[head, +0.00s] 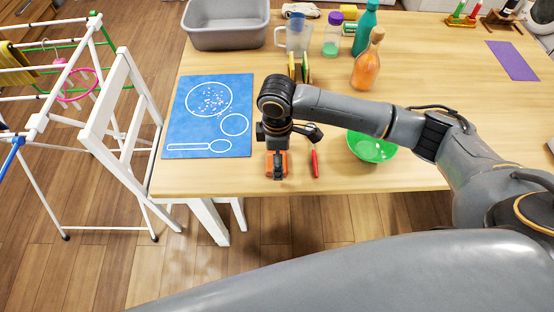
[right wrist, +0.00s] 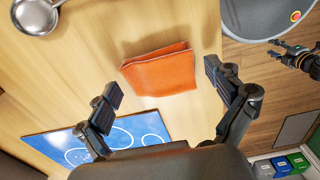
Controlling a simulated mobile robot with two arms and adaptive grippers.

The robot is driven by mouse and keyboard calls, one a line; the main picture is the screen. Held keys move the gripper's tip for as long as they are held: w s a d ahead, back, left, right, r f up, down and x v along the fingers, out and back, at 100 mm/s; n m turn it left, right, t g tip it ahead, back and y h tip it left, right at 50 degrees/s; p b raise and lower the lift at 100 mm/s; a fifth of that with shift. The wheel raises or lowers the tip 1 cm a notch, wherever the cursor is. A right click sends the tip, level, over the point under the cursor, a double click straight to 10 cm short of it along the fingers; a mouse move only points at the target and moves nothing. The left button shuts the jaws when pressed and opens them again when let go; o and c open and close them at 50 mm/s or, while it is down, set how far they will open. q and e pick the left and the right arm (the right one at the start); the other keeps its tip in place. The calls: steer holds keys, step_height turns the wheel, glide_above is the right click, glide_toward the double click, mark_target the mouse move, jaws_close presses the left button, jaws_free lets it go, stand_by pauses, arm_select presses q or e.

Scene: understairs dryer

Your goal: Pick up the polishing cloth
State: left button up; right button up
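The orange polishing cloth (right wrist: 160,68) lies folded on the wooden table near its front edge. In the head view the cloth (head: 270,168) is partly covered by my right gripper (head: 277,158). In the right wrist view my right gripper (right wrist: 165,82) is open, its two fingers apart on either side of the cloth, with nothing held between them. I cannot tell whether the fingertips touch the cloth or how high they are above the table. A dark part that looks like my left gripper (right wrist: 300,58) shows at the right edge of the right wrist view.
A blue mat (head: 210,115) lies left of the cloth. An orange bottle (head: 367,68) stands behind. A metal ladle (right wrist: 38,14) shows in the wrist view. A white drying rack (head: 110,110) stands left.

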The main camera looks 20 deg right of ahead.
steer(key=c, duration=0.6)
steer(key=shift+r, duration=0.15)
steer(key=shift+c, duration=0.2)
steer(key=shift+r, duration=0.55)
steer(key=s+d+r, duration=0.2)
steer(key=d+r, duration=0.4)
steer(key=s+d+r, duration=0.2)
steer(key=d+r, duration=0.3)
steer(key=d, duration=0.2)
steer(key=shift+s+d+r+b, duration=0.15)
steer(key=shift+s+r+b, duration=0.1)
steer(key=shift+r+b, duration=0.1)
steer(key=o, duration=0.6)
steer(key=c, duration=0.5)
